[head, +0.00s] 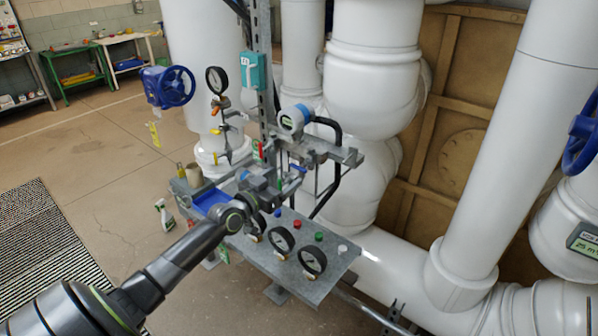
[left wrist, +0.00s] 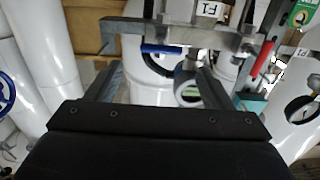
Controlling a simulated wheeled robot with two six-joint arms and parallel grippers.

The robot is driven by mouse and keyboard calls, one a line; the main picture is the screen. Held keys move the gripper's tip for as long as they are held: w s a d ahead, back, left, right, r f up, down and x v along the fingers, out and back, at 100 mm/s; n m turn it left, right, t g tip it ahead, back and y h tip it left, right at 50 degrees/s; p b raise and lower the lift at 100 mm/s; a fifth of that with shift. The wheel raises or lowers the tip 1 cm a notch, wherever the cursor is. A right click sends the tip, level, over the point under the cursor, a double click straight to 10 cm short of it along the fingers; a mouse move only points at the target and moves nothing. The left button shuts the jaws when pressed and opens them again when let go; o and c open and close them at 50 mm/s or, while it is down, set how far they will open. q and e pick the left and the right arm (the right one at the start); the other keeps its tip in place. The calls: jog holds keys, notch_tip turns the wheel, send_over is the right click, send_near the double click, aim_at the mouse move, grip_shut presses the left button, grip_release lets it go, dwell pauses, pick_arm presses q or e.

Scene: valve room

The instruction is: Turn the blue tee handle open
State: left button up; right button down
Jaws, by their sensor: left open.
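The blue tee handle shows in the left wrist view as a short blue bar (left wrist: 161,49) under a grey metal rail. In the head view it is a small blue piece (head: 297,168) at the pipe rack, partly hidden. My left gripper (head: 279,182) is in front of the rack, close to the handle. In the left wrist view its two fingers (left wrist: 160,72) stand wide apart with nothing held between them. The blue bar appears beyond the fingertips, between them in the picture. I cannot tell the exact gap. My right gripper is not in view.
A grey panel (head: 325,285) with gauges and coloured buttons lies below my gripper. A red lever (left wrist: 262,58) hangs at the right in the wrist view. A round transmitter (head: 294,119) stands above. Blue handwheels (head: 168,87) and thick white pipes (head: 375,60) surround the rack.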

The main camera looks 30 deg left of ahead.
aim_at(297, 168)
pick_arm(q)
jog(key=w, duration=0.3)
jog(key=w+b, duration=0.1)
jog(key=w, duration=0.2)
jog(key=shift+w+d+f+b, duration=0.1)
jog(key=shift+w+d+b, duration=0.1)
jog(key=shift+w+b, duration=0.1)
jog(key=shift+w, duration=0.5)
jog(key=c, duration=1)
